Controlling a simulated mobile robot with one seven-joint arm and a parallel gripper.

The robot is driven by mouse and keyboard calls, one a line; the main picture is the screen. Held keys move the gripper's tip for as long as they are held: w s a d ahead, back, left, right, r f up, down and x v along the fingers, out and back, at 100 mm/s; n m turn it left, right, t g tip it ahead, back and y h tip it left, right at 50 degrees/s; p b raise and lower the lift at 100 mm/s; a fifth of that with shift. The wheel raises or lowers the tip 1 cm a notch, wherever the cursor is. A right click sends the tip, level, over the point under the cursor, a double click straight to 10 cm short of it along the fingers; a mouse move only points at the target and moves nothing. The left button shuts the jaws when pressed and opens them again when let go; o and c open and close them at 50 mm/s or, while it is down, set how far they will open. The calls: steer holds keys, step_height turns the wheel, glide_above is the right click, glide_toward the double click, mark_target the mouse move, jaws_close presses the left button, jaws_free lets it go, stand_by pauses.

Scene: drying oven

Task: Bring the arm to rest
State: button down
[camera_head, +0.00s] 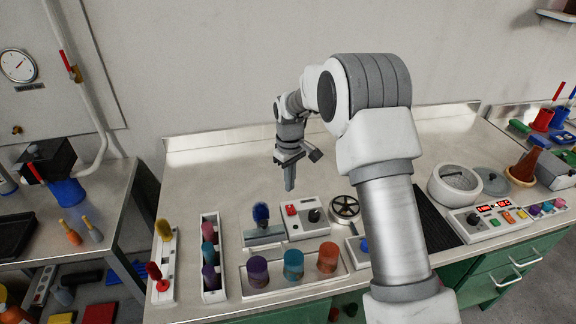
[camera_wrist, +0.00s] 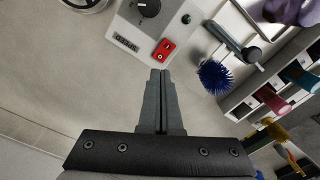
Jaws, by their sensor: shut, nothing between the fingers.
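My gripper (camera_head: 290,182) is shut and empty. It hangs above the steel worktop (camera_head: 205,160), pointing down, behind a control box (camera_head: 303,217) with a red switch and a black knob. In the wrist view the closed fingers (camera_wrist: 160,75) point toward the same control box (camera_wrist: 135,45). The fingers look apart from the box. My arm reaches over the bench from the right and bends down at the gripper.
The rear worktop is clear.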

steer(key=s+d+r+m+t, duration=0.1)
steer(key=s+d+r+m, duration=0.15)
steer(key=s+r, duration=0.55)
steer(key=s+d+r+m+t, duration=0.15)
steer(key=s+d+r, duration=0.25)
steer(key=r, duration=0.7)
steer(key=s+d+r+m+t, duration=0.1)
steer(key=s+d+m, duration=0.1)
steer(key=s, duration=0.8)
steer(key=s+d+r+m+t, duration=0.2)
steer(key=s+d, duration=0.1)
steer(key=s, duration=0.8)
steer(key=shift+r, duration=0.3)
steer(key=shift+s+d, duration=0.1)
steer(key=shift+d, duration=0.15)
